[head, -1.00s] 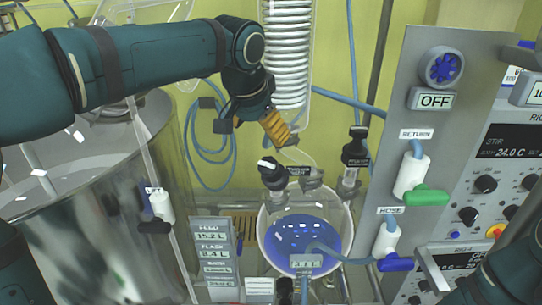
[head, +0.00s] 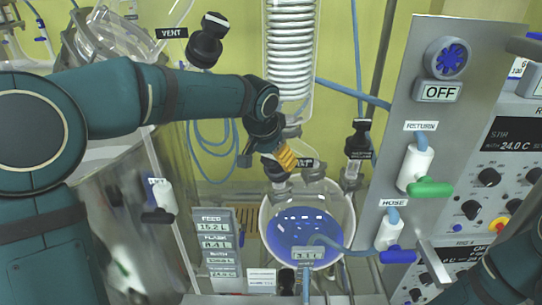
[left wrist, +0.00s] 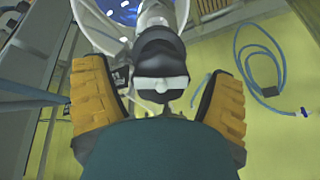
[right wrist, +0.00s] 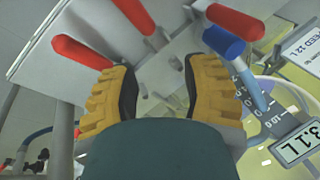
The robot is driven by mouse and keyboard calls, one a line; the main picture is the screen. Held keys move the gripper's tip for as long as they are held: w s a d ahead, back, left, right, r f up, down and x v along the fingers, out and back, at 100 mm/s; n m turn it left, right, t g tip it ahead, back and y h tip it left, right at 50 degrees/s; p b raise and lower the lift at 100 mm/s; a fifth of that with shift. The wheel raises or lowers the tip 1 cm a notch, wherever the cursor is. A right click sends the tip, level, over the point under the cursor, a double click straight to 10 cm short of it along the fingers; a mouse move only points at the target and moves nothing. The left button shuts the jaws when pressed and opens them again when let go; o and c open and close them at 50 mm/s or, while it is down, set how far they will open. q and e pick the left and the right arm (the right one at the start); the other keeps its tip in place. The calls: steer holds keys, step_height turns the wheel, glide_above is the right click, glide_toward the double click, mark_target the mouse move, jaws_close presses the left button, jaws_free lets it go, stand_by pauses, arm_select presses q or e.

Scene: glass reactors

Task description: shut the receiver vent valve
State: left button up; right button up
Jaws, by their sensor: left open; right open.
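The receiver is a round glass flask (head: 345,222) holding blue liquid. Its vent valve (head: 276,174) is a black knob on the neck beside a small label (head: 303,162), mostly hidden by my left gripper in the head view. In the left wrist view the black knob with its white bar (left wrist: 160,85) lies between the fingers, the bar running crosswise from finger to finger. My left gripper (head: 285,160) is open at the knob, and its fingers (left wrist: 158,108) show gaps on both sides. My right gripper (right wrist: 160,95) is open and empty near a panel with red handles.
Another black knob (head: 207,40) with a VENT label (head: 172,33) stands at upper left. A black-topped valve (head: 358,140) stands right of the flask. The control panel (head: 455,125) with green (head: 430,188) and blue (head: 397,256) handles fills the right. A glass coil (head: 290,50) hangs above.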

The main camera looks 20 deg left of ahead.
arm_select(q)
steer(key=c, duration=1.2)
steer(key=shift+m, duration=0.3)
